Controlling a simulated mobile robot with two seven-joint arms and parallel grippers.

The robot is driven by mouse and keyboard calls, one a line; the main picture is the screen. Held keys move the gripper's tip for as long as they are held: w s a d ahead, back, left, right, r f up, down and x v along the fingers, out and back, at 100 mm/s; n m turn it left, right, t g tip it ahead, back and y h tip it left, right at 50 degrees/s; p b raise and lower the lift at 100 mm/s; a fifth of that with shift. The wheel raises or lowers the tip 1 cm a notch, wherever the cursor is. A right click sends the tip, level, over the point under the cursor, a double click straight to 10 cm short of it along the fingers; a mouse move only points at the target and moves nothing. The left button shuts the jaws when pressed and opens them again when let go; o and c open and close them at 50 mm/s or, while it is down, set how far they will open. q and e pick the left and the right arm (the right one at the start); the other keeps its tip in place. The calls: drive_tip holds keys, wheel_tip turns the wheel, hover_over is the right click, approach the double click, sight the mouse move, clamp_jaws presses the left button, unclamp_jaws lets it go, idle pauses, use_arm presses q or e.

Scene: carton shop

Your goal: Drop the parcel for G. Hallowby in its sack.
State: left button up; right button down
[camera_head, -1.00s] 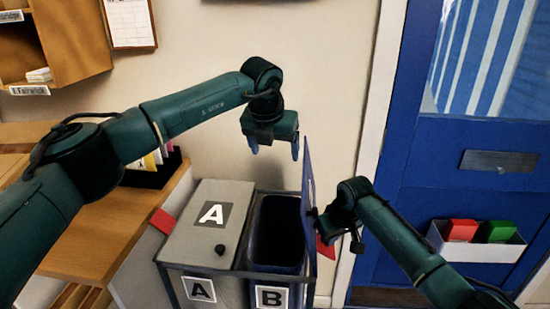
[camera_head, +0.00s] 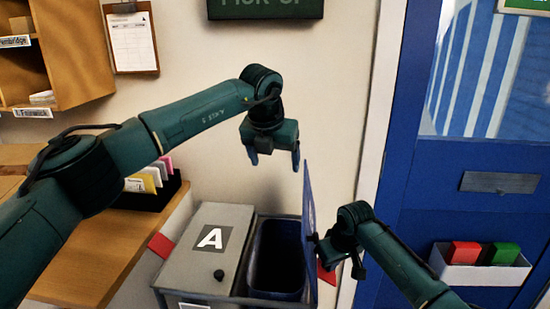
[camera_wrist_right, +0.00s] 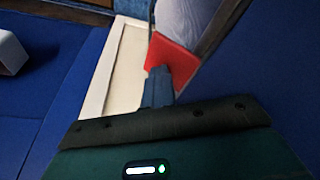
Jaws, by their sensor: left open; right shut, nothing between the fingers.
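No parcel shows in any view, and no name for G. Hallowby can be read. My left gripper (camera_head: 275,162) is open and empty, pointing down above the right-hand bin (camera_head: 277,255). That bin is open and dark inside; I see nothing in it. Its blue lid (camera_head: 308,225) stands upright at its right side. My right gripper (camera_head: 326,250) is shut and empty, at the right of the raised lid. In the right wrist view its fingers (camera_wrist_right: 158,88) are together in front of a red tab (camera_wrist_right: 172,62); whether they touch it I cannot tell.
The grey bin marked A (camera_head: 205,262) is closed, left of the open bin. A wooden counter (camera_head: 95,255) holds a card rack (camera_head: 152,190). A blue door (camera_head: 455,205) with a white tray (camera_head: 480,270) is at right. Wooden pigeonholes (camera_head: 75,60) hang upper left.

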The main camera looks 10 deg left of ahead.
drive_tip(key=shift+s+a+f, duration=0.15)
drive_tip(key=shift+s+f, duration=0.2)
drive_tip(key=shift+f, duration=0.2)
drive_tip(key=shift+s+a+f, duration=0.1)
drive_tip(key=shift+s+f, duration=0.2)
drive_tip(key=shift+f, duration=0.25)
drive_tip(key=shift+w+a+r+p, duration=0.1)
drive_tip(key=shift+w+r+p, duration=0.05)
drive_tip(key=shift+r+p, duration=0.6)
drive_tip(key=shift+w+r+p, duration=0.15)
drive_tip(key=shift+r+p, duration=0.3)
drive_tip(key=shift+p, duration=0.45)
drive_tip(key=shift+r+p, duration=0.45)
drive_tip(key=shift+r, duration=0.4)
drive_tip(key=shift+w+d+r+p, duration=0.1)
drive_tip(key=shift+r+p, duration=0.25)
drive_tip(key=shift+r, duration=0.2)
drive_tip(key=shift+w+d+r+p, duration=0.1)
drive_tip(key=shift+r+p, duration=0.25)
drive_tip(key=shift+r, duration=3.15)
